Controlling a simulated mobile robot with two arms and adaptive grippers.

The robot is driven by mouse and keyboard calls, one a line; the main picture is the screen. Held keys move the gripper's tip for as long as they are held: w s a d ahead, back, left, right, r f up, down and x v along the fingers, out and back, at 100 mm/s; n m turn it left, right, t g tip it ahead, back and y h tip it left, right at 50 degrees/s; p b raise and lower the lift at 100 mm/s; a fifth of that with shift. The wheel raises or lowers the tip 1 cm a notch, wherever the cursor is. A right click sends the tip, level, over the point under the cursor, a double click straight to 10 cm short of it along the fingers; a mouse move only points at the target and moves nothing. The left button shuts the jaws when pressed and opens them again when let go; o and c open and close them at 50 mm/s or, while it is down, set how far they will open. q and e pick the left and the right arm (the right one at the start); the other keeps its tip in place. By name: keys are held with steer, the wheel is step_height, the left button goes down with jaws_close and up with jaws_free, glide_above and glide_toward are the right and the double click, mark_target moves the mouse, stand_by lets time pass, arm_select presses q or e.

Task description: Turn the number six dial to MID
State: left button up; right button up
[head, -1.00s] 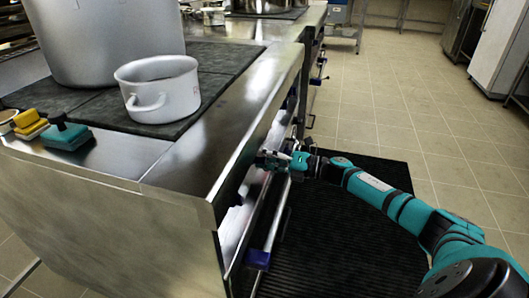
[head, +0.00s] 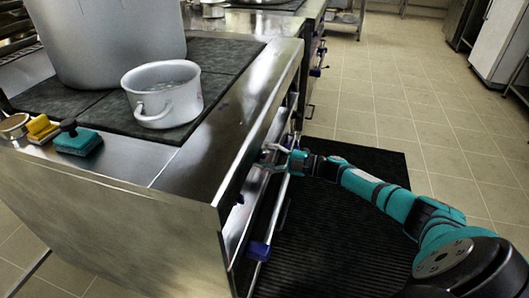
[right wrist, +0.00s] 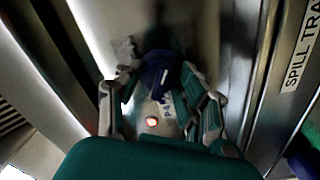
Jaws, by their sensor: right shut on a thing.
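My right gripper (head: 270,160) reaches the front panel of the steel range, below its top edge. In the right wrist view the gripper (right wrist: 160,88) is shut on a dark blue dial (right wrist: 160,68) with a pale pointer mark. The dial stands out from a pale panel, between the fingers. Its number and the position marks around it are too dark and blurred to read. A red lamp (right wrist: 152,122) glows on the panel beside it. In the head view the dial is hidden by the range's edge and the gripper. My left gripper is not in view.
A rail with a blue end bracket (head: 258,251) runs along the range front below the gripper. A strip labelled "SPILL TRA" (right wrist: 300,50) lies beside the panel. A black mat (head: 330,225) covers the floor.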

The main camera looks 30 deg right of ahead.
steer(key=m+p, duration=0.2)
steer(key=m, duration=0.3)
steer(key=shift+m, duration=0.3)
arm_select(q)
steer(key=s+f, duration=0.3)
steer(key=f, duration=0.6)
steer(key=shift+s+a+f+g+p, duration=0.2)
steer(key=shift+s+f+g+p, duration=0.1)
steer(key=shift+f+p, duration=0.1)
arm_select(e)
steer(key=shift+m, duration=1.7)
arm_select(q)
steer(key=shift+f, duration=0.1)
arm_select(e)
steer(key=shift+f, duration=0.1)
steer(key=o, duration=1.2)
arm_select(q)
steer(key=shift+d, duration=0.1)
arm_select(e)
steer(key=v, duration=1.2)
steer(key=shift+d, duration=0.1)
